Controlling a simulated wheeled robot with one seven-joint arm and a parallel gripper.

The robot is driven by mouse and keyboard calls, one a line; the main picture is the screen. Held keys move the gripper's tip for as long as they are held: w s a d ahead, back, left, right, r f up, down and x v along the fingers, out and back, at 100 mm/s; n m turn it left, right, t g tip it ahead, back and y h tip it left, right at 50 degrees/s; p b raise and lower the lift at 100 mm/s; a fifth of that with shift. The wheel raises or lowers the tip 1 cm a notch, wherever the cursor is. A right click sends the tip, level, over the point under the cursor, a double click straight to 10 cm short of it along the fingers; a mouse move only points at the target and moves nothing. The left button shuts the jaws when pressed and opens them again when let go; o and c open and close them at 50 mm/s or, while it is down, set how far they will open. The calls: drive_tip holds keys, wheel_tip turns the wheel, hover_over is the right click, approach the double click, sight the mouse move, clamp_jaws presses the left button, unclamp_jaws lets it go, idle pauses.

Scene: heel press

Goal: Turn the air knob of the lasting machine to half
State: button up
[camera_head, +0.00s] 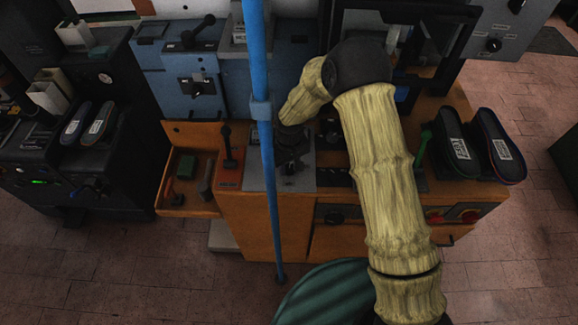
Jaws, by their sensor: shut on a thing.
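The lasting machine (258,215) has an orange-brown body with blue-grey upper units. My gripper (290,164) points down at a grey plate (268,182) on the machine's top, left of the picture's middle. It is shut on a dark knob at that plate, mostly hidden by the gripper. I cannot read any scale or marking there, so the knob's angle cannot be told. My arm, in a pale yellow sleeve, covers part of the worktop to the right.
A blue upright pole (266,160) passes just left of my gripper. A black lever on a red plate (228,176) stands to the left, and a green lever (422,148) to the right. Shoe parts (457,145) lie at the right. An open tray (183,200) juts out left.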

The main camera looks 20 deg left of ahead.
sight(290, 168)
drive_tip(key=shift+n, duration=0.7)
drive_tip(key=o, duration=1)
drive_tip(key=shift+r, duration=0.1)
wheel_tip(290, 168, up, 17)
drive_tip(key=b, duration=0.3)
drive_tip(key=shift+r, duration=0.15)
